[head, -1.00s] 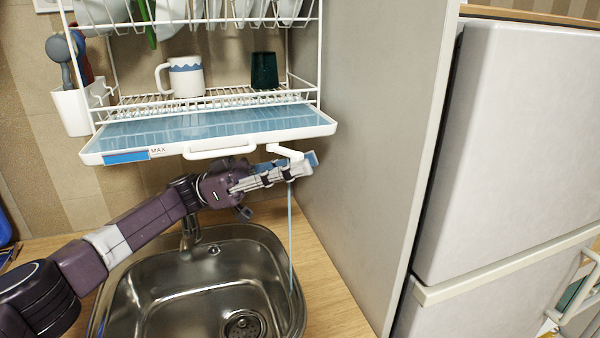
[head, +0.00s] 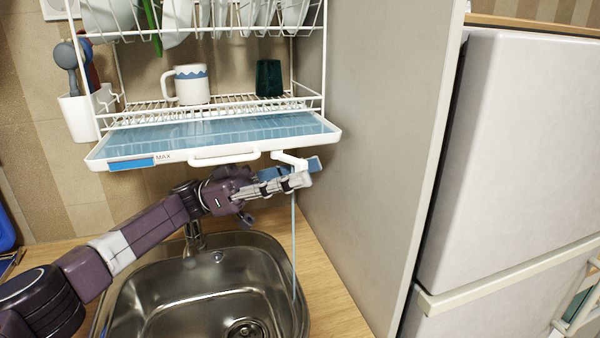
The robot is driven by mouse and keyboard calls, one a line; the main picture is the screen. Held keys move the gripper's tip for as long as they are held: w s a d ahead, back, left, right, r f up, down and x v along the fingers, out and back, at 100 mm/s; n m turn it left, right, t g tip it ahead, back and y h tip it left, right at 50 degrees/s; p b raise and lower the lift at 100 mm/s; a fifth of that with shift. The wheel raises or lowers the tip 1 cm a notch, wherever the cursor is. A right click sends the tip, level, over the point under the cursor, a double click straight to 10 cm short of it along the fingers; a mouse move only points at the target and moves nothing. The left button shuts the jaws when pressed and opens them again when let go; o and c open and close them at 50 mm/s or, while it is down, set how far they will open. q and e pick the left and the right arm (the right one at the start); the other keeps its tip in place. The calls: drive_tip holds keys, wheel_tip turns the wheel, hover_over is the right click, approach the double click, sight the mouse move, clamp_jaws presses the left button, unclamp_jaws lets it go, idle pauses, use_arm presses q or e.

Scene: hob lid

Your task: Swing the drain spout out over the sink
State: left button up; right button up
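The white drain spout (head: 288,158) hangs under the right front of the drip tray (head: 215,141), which holds blue water. A thin stream (head: 294,235) falls from the spout area to the right side of the steel sink (head: 170,300), close to its rim. My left gripper (head: 306,174) reaches in from the left under the tray, its fingers right at the spout's outer end. Its fingers lie close together and partly hide the spout's tip, so I cannot tell whether they close on it. My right gripper is out of view.
A white and blue mug (head: 190,85) and a dark green cup (head: 268,78) stand on the rack above the tray. A tall grey panel (head: 385,130) stands close to the right of the gripper. A faucet (head: 194,236) rises behind the sink.

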use_arm(q)
drive_tip(key=v, duration=0.7)
drive_tip(key=shift+a+f, duration=0.1)
drive_tip(key=shift+a, duration=0.05)
